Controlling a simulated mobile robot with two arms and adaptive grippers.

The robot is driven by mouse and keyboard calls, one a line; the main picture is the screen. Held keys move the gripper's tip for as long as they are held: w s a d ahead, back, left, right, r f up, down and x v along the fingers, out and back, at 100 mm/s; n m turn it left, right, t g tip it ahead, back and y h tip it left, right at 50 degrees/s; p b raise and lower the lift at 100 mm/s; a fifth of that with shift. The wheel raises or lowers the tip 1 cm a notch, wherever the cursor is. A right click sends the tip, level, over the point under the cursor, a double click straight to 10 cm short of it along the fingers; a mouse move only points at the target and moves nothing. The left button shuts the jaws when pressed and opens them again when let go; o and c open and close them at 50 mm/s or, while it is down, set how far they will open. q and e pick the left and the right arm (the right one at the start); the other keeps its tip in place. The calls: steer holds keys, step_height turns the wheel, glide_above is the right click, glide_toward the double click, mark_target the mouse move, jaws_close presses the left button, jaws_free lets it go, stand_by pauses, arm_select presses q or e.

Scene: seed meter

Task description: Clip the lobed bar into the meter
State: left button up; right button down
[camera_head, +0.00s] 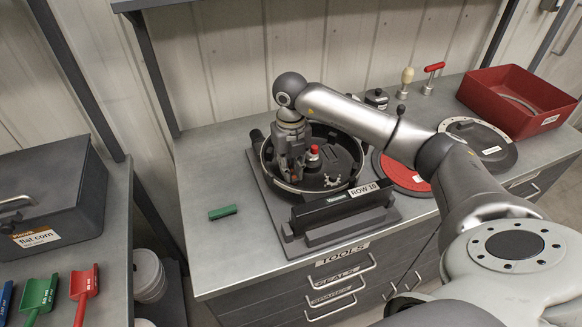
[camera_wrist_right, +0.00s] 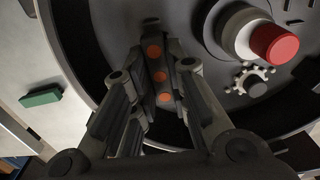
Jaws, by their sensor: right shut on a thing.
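The meter (camera_head: 353,150) is an open round black housing on a grey stand on the bench, marked ROW 10. Inside it are a hub with a red knob (camera_head: 314,151) and a small pale toothed wheel (camera_wrist_right: 250,78). My right gripper (camera_head: 292,176) reaches down into the left part of the housing. In the right wrist view it is shut on a dark bar with orange dots (camera_wrist_right: 158,76), which looks like the lobed bar. The bar is over or against the housing's inner left side; I cannot tell whether it touches. My left gripper is not in view.
A green block (camera_head: 223,212) lies on the bench left of the stand. A red disc (camera_head: 408,178), a round dark lid (camera_head: 490,140) and a red bin (camera_head: 515,98) are to the right. Scoops and a grey box (camera_head: 50,190) stand on the left bench.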

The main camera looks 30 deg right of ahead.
steer(key=shift+f+b, duration=0.5)
steer(key=shift+f, duration=0.1)
stand_by(1.6)
steer(key=c, duration=1.3)
jaws_free()
steer(key=shift+r, duration=0.2)
steer(key=shift+c, duration=0.6)
steer(key=shift+r+p, duration=0.25)
steer(key=shift+p, duration=0.05)
steer(key=shift+r+p, duration=2.85)
steer(key=shift+r, duration=1.55)
steer(key=shift+f, duration=0.15)
